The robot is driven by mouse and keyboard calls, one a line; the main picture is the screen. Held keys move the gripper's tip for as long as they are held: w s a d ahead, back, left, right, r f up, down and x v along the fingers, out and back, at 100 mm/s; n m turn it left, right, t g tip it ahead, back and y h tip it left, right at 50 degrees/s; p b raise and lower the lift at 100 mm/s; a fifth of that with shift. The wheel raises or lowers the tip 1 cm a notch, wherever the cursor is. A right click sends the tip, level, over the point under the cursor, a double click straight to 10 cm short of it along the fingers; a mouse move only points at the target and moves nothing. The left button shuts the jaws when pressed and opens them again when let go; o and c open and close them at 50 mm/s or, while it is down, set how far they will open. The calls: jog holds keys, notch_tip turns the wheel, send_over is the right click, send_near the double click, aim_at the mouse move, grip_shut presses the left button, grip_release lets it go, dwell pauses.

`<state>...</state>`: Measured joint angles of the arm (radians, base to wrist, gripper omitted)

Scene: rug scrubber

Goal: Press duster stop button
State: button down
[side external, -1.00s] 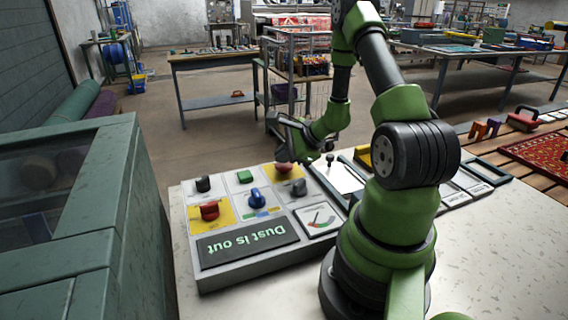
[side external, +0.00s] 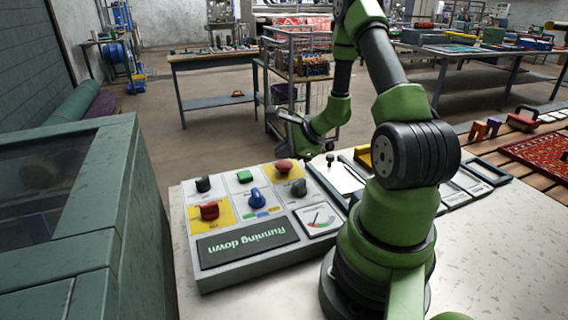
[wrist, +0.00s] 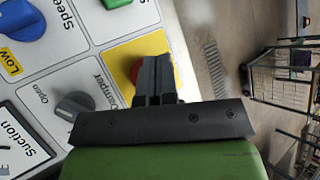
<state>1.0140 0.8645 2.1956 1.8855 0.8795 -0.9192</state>
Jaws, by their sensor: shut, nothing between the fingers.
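A red mushroom button (side external: 284,166) sits on a yellow square at the panel's far right corner. In the wrist view this red button (wrist: 135,72) is mostly hidden behind my fingers. My gripper (side external: 290,150) is shut and empty, with its tips just above the button; a small gap seems to show. My gripper also shows in the wrist view (wrist: 154,62). A second red control (side external: 209,210) sits on another yellow square at the panel's left. The panel's display (side external: 247,244) reads "Running down". I cannot read the label at either red control.
The grey panel (side external: 235,273) also carries a green button (side external: 245,176), a blue knob (side external: 256,198), a black knob (side external: 203,184), a grey knob (side external: 299,187) and a suction gauge (side external: 318,219). A green cabinet (side external: 100,210) stands left.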

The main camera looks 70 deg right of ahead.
aim_at(283, 165)
jog(key=shift+r, duration=0.15)
jog(key=shift+r, duration=2.5)
jog(key=shift+w+a+r, duration=0.1)
jog(key=shift+r, duration=0.05)
jog(key=w+a+r+n+y, duration=0.1)
jog(key=a+r+n+y, duration=0.1)
jog(key=a+r+n, duration=0.5)
jog(key=w+a+r+n+y, duration=0.15)
jog(key=a+r+n, duration=0.25)
jog(key=a, duration=0.4)
jog(key=s+a+r+n+g, duration=0.1)
jog(key=s+a+r+n, duration=0.2)
jog(key=s+n, duration=0.3)
jog(key=s+a+r+n+g+h, duration=0.1)
jog(key=s+a+r+n, duration=0.2)
jog(key=s+a+n, duration=0.3)
jog(key=shift+s+a+n, duration=0.3)
jog(key=shift+s, duration=0.55)
